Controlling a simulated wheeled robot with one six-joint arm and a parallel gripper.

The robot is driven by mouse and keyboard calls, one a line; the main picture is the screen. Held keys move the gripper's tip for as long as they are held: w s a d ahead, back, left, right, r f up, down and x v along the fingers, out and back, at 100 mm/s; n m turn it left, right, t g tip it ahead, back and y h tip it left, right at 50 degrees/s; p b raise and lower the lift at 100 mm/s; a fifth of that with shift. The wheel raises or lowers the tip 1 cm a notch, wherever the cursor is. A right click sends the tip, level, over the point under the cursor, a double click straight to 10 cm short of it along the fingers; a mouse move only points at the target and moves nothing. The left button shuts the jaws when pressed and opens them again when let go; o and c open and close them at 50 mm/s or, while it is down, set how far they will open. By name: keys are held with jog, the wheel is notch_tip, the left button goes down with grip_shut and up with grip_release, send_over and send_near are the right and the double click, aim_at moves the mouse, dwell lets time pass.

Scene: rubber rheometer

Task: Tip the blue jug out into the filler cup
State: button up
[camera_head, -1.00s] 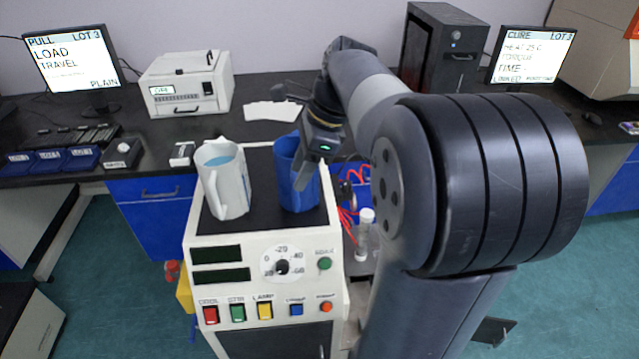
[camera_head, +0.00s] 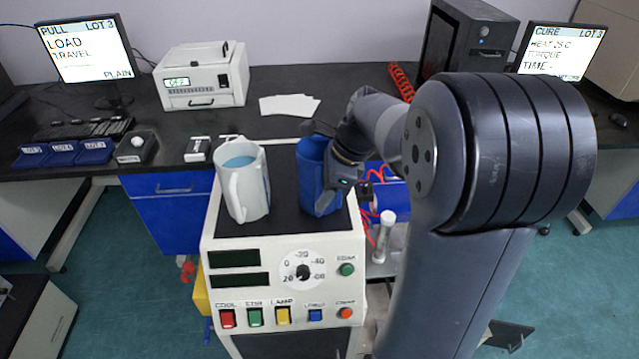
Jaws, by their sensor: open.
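The blue jug (camera_head: 309,176) stands upright on the black top of the cream control unit, on its right side. My gripper (camera_head: 327,168) is at the jug's right side, with its jaws open. One finger shows in front of the jug's right side and a dark part shows near the far rim. I cannot tell whether they touch it. The gripper hides the right part of the jug, and its contents do not show. I cannot make out a filler cup for certain.
A white jug (camera_head: 247,190) with blue liquid stands close to the left of the blue jug. The control unit (camera_head: 283,282) has a dial and coloured switches. A white-capped vial (camera_head: 384,240) stands to its right. White sheets (camera_head: 288,105) lie on the bench behind.

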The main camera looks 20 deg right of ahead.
jog(key=shift+f, duration=0.1)
jog(key=shift+c, duration=0.2)
grip_shut()
dwell(1.1)
